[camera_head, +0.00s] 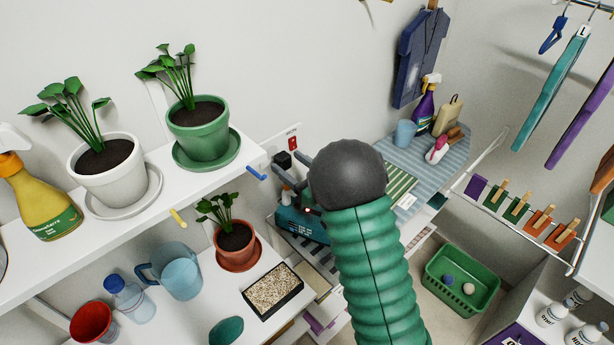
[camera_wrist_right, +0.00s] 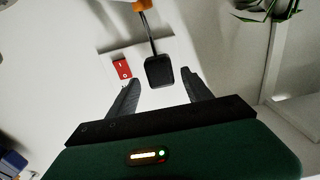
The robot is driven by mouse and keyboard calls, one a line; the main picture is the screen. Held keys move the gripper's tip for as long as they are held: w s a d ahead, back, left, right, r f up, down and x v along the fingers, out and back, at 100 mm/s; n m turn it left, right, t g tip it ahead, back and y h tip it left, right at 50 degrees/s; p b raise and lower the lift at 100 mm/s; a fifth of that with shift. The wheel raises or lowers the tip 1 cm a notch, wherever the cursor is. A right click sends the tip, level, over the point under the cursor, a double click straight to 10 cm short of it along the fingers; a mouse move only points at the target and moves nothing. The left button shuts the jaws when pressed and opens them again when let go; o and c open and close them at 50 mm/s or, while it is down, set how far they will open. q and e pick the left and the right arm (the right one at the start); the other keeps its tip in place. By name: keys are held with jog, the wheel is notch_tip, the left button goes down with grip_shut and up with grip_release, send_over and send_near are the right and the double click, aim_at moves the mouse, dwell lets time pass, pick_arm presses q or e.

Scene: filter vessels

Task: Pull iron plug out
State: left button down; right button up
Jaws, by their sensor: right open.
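The black plug (camera_head: 282,160) sits at the wall beside a red switch (camera_head: 292,143). In the right wrist view the plug (camera_wrist_right: 159,71) is a dark block on a pale wall plate, with a cord running up from it. My right gripper (camera_head: 289,172) is open. Its two dark fingers (camera_wrist_right: 161,78) stand on either side of the plug's lower part, with visible gaps, and I see no contact. My green arm and its dark round joint hide part of the area behind. I cannot make out the iron clearly. My left gripper is not in view.
A shelf edge with a blue clip (camera_head: 256,173) and a green potted plant (camera_head: 198,130) lies left of the gripper. Below are a small terracotta pot (camera_head: 236,240) and a black tray (camera_head: 273,291). A striped ironing surface (camera_head: 428,158) with bottles is at right.

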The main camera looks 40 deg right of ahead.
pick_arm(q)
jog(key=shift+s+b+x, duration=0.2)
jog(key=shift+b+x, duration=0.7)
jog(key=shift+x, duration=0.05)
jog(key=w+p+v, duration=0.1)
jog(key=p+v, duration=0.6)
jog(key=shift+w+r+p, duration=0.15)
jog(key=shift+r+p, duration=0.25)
pick_arm(e)
jog(key=s+d, duration=0.1)
jog(key=s, duration=1.5)
jog(key=shift+d, duration=0.15)
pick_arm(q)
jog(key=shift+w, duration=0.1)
pick_arm(e)
jog(key=shift+w+f, duration=0.1)
